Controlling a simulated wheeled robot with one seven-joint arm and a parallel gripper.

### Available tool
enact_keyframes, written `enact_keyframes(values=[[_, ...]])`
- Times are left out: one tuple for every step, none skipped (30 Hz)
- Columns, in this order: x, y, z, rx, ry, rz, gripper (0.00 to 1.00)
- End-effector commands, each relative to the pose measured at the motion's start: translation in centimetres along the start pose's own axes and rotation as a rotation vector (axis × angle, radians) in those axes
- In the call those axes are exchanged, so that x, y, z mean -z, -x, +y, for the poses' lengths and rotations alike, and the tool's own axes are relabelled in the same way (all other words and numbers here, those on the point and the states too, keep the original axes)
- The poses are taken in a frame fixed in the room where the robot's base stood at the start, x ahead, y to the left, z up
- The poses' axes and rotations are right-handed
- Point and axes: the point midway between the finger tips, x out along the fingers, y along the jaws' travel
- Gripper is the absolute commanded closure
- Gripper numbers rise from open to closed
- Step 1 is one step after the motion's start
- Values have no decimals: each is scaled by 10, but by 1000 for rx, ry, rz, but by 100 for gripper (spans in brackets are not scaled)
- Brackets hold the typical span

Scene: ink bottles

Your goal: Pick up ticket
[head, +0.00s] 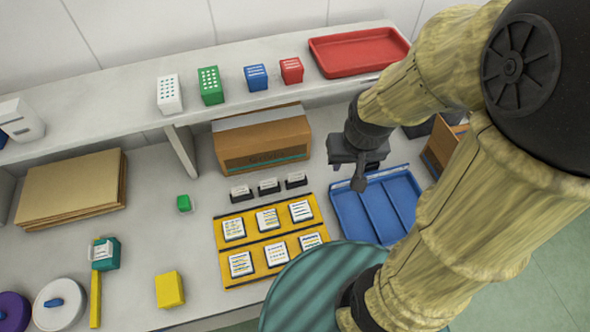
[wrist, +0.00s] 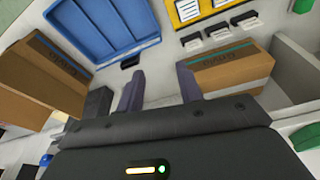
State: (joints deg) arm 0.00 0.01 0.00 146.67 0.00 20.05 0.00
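Several white printed cards that could be tickets lie in two rows on a yellow board (head: 268,239), left of my gripper. Small white labels in black holders (head: 268,186) stand behind the board; these holders also show in the wrist view (wrist: 220,34). A teal dispenser-like box (head: 106,258) at the left has a white slip on top. I cannot tell which of these is the task's ticket. My gripper (head: 358,176) is above the counter, between the cardboard box and the blue tray. In the wrist view its two fingers (wrist: 159,88) are apart with nothing between them.
A blue divided tray (head: 372,208) is just below my gripper, and a cardboard box (head: 262,146) is to its left. An open brown box (head: 443,148) is to the right. A shelf (head: 130,100) with small boxes and a red tray (head: 357,50) runs behind.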

Motion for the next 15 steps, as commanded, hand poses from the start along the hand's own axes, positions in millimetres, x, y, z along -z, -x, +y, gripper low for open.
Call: enact_keyframes(values=[[0, 0, 0, 0, 0, 0, 64], [0, 0, 0, 0, 0, 0, 64], [0, 0, 0, 0, 0, 0, 64], [0, 0, 0, 0, 0, 0, 64], [0, 0, 0, 0, 0, 0, 64], [0, 0, 0, 0, 0, 0, 64], [0, 0, 0, 0, 0, 0, 64], [0, 0, 0, 0, 0, 0, 64], [0, 0, 0, 0, 0, 0, 58], [0, 0, 0, 0, 0, 0, 52], [1, -1, -1, 1, 2, -1, 46], [3, -4, -2, 3, 5, -2, 38], [4, -6, -3, 4, 8, -4, 32], [7, -10, -5, 7, 11, -8, 26], [12, -16, -8, 11, 19, -13, 25]])
